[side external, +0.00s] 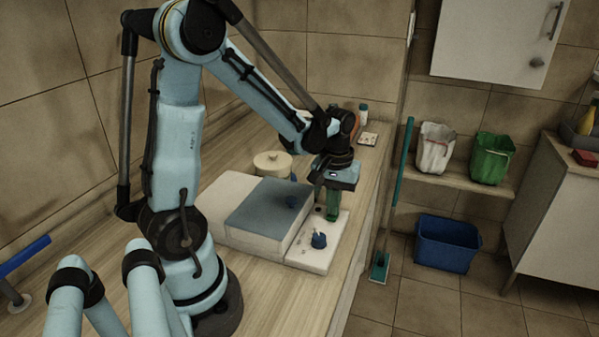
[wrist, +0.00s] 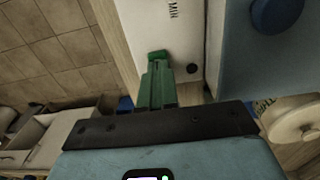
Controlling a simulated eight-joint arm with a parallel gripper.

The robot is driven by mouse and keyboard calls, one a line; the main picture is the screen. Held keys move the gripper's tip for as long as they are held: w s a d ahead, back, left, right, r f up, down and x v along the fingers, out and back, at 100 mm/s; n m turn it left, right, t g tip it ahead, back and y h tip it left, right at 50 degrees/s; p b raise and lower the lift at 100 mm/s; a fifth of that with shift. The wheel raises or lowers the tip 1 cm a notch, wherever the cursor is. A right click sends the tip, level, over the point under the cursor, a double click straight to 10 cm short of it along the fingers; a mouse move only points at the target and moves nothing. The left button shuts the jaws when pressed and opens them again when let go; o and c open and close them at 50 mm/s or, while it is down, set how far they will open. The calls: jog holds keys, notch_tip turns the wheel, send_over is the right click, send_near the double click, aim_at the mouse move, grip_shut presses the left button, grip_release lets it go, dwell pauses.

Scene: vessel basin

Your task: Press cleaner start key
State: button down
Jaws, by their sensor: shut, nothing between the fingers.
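The cleaner (side external: 255,238) is a white box with a blue-grey lid (side external: 262,208) on the counter. Its low white front panel (side external: 318,262) carries a blue knob (side external: 319,241) and small markings. In the wrist view the panel (wrist: 170,20) shows the print "MIN" and a small dark round spot (wrist: 191,68) just right of my fingers. My gripper (side external: 332,217) has green fingers, shut and empty, pointing down over the far end of the panel. It also shows in the wrist view (wrist: 158,55). I cannot tell whether the fingertips touch the panel. No start key is clearly identifiable.
A cream round lidded pot (side external: 272,163) stands behind the cleaner. The counter edge is close right of the panel. A blue bin (side external: 446,243) stands on the floor.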

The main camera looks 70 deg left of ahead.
jog(key=shift+f, duration=0.1)
jog(key=shift+f, duration=0.9)
notch_tip(320, 180, up, 15)
jog(key=shift+f, duration=0.2)
dwell(0.4)
dwell(0.6)
jog(key=s+d+f+m+t, duration=0.2)
jog(key=s+d+m+t, duration=0.1)
jog(key=d+m+t, duration=0.4)
jog(key=shift+s+d+f+m, duration=0.2)
jog(key=shift+d+m, duration=0.8)
jog(key=shift+d, duration=0.95)
